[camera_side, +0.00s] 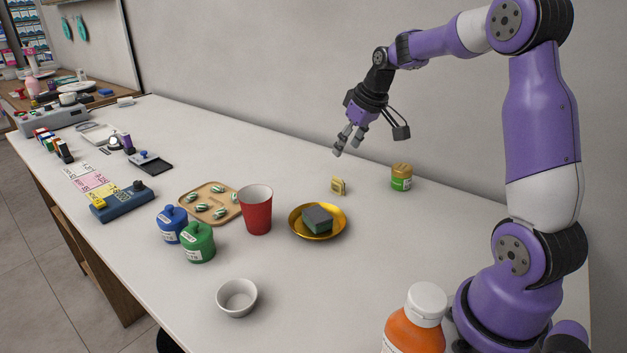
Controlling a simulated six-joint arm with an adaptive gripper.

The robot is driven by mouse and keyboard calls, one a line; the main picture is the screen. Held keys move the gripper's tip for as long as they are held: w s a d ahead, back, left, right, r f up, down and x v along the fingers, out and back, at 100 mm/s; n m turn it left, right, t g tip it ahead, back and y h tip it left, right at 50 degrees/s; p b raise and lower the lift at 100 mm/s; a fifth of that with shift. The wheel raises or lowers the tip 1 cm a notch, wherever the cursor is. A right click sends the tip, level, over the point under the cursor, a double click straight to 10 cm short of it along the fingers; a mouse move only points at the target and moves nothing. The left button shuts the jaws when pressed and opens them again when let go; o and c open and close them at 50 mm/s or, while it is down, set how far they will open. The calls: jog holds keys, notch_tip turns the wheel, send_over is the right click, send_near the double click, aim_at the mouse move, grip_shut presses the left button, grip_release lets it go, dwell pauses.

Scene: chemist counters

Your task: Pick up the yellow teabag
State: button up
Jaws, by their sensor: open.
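The yellow teabag (338,186) is a small pale-yellow packet on the white counter, between the gold plate and the green-labelled jar. My gripper (345,150) is purple and dark with grey fingertips. It is open and empty, in the air above the counter, and appears just above the teabag in the picture. It is apart from the teabag; the exact height cannot be told.
A gold plate (340,229) with a sponge (317,219) lies in front of the teabag. A green-labelled jar (401,178) stands to its right, a red cup (256,210) to its left. A wooden tray (187,199), blue jar (172,226) and green jar (198,243) stand further left.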

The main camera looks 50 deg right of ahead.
notch_tip(320, 180, down, 2)
jog(key=d, duration=0.3)
send_over(338, 184)
jog(key=s, duration=0.2)
jog(key=f, duration=0.4)
jog(key=shift+w+d+f, duration=0.15)
jog(key=shift+d+f, duration=0.1)
jog(key=x, duration=0.5)
jog(key=shift+d+f, duration=0.1)
jog(key=shift+f, duration=0.1)
jog(key=c, duration=0.8)
